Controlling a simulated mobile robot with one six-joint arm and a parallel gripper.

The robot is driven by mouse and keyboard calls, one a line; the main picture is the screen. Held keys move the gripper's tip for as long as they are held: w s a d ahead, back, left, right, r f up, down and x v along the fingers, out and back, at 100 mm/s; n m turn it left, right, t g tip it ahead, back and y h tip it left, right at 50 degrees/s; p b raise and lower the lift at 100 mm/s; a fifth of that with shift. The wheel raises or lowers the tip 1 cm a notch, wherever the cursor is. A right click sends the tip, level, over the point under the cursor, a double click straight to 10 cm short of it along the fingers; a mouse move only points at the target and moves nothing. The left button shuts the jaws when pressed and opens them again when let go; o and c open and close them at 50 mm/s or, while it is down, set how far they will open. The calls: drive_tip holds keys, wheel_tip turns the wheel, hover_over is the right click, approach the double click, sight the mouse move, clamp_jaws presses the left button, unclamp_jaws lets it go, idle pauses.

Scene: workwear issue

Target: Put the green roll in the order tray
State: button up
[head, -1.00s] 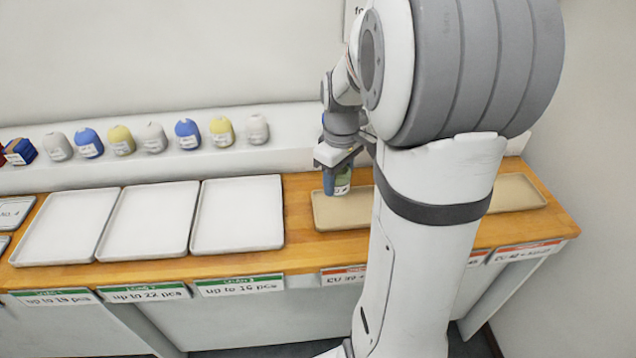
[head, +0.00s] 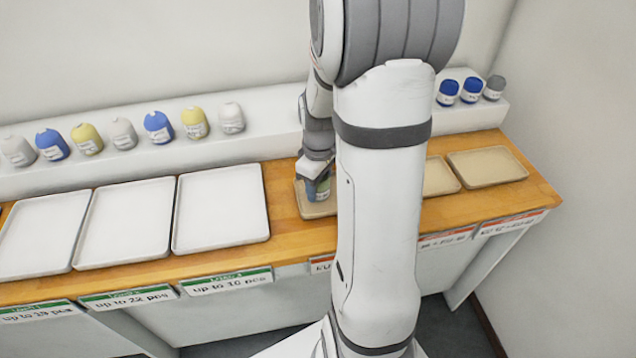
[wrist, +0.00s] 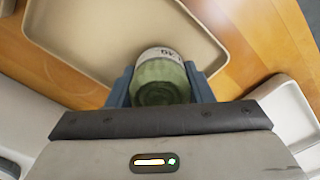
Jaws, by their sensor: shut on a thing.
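My gripper (head: 317,178) is shut on the green roll (head: 319,190), a small cylinder with a white label band. In the wrist view the green roll (wrist: 160,84) sits between the two blue-grey fingers, its round end showing. The roll is over or in a tan tray (head: 302,208), near its edge in the wrist view, where the tray (wrist: 100,25) fills the upper middle. I cannot tell whether the roll touches the tray floor. My arm hides the tray's right part. No readable label names the order tray.
Three white trays (head: 221,208) with green-striped labels lie to the left. More tan trays (head: 487,165) lie to the right. A white ledge (head: 262,147) behind holds several yellow, blue and grey items (head: 195,122), with blue and grey ones (head: 471,90) at right. The visible trays look empty.

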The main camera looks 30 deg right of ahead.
drive_tip(key=o, duration=0.5)
drive_tip(key=shift+f, duration=0.15)
drive_tip(key=o, duration=0.5)
